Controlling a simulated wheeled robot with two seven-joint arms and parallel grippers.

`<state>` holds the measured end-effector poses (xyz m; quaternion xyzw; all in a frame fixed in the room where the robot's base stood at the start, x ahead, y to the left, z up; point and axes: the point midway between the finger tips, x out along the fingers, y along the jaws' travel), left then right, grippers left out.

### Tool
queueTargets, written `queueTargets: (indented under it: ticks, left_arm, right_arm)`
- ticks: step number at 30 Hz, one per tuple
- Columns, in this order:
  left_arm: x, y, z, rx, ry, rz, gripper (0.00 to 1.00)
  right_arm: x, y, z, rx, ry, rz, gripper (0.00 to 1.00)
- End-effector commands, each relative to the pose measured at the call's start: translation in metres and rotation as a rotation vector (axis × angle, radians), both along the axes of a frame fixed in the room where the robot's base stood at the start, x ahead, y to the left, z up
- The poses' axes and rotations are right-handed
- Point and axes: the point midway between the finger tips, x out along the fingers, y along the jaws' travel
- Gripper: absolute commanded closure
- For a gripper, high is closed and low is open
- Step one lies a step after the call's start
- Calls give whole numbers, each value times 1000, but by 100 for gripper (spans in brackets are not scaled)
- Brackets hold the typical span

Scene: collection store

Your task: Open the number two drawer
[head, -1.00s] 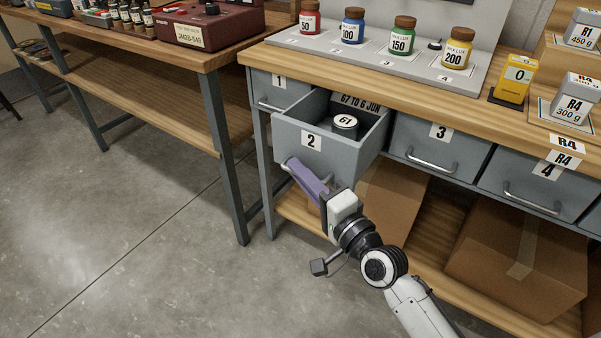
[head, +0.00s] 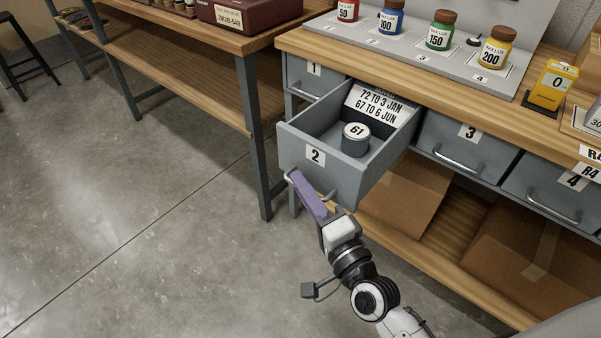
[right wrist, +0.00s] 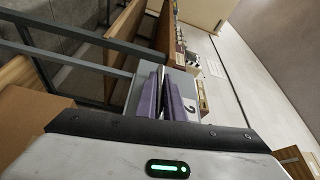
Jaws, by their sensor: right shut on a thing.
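The number two drawer (head: 333,172) is grey and pulled well out of the bench in the head view. Inside it stand a small grey canister marked 61 (head: 356,140) and a white card (head: 379,104) with lines of printed text. My right gripper (head: 296,178), with purple fingers, is shut on the drawer's bar handle (head: 287,176) at the front. In the right wrist view the fingers (right wrist: 166,92) close on the handle in front of the drawer face (right wrist: 187,112). My left gripper is not in view.
Drawer three (head: 463,142) and drawer four (head: 548,190) are shut, as is drawer one (head: 311,76). Cardboard boxes (head: 404,198) sit on the lower shelf. Coloured jars (head: 438,32) stand on the bench top. Open floor (head: 150,225) lies to the left.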

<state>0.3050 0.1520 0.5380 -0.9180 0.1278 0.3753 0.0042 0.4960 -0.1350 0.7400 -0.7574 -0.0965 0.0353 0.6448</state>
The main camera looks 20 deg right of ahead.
Motion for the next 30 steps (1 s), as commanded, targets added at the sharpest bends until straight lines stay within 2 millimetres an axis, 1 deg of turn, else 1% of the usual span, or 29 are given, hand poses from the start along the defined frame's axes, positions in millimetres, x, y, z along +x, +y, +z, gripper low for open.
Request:
queueTargets:
  ticks: [5, 6, 9, 19, 23, 30]
  left_arm:
    - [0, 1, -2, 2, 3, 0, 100]
    - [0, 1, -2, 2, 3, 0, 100]
    - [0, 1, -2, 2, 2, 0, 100]
    - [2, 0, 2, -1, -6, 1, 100]
    - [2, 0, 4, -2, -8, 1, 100]
    - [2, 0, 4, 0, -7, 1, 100]
  right_arm:
    - [0, 0, -1, -3, 2, 2, 100]
    - [0, 0, -1, -3, 2, 2, 88]
    - [1, 1, -1, -3, 1, 4, 73]
    - [-2, 0, -1, -2, 0, 3, 73]
    - [-17, -3, -2, -4, 2, 3, 73]
    - [-63, -12, -7, -3, 4, 5, 73]
